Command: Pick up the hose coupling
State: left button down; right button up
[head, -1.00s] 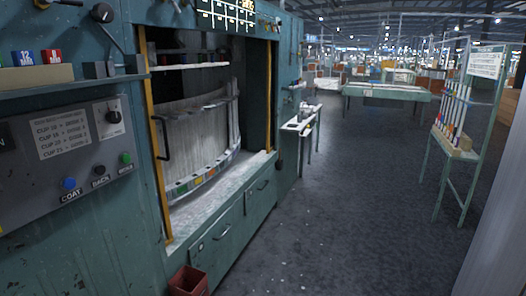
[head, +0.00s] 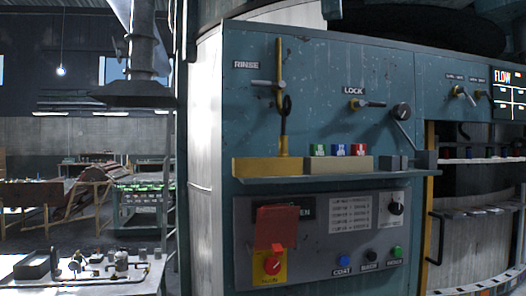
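I cannot pick out a hose coupling for certain in the head view. Several small metal fittings (head: 122,260) stand on a pale bench (head: 100,287) at the lower left, too small to tell apart. Neither of my grippers is in view.
A teal machine (head: 310,100) fills the middle and right. Its shelf (head: 380,178) carries a yellow tray (head: 266,167) and a beige block with coloured tags (head: 340,164). A grey control panel (head: 330,235) has a red flap (head: 277,227). Farther tables (head: 140,196) stand at the left.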

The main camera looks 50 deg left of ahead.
aim_at(283, 140)
jog(key=u, duration=1.4)
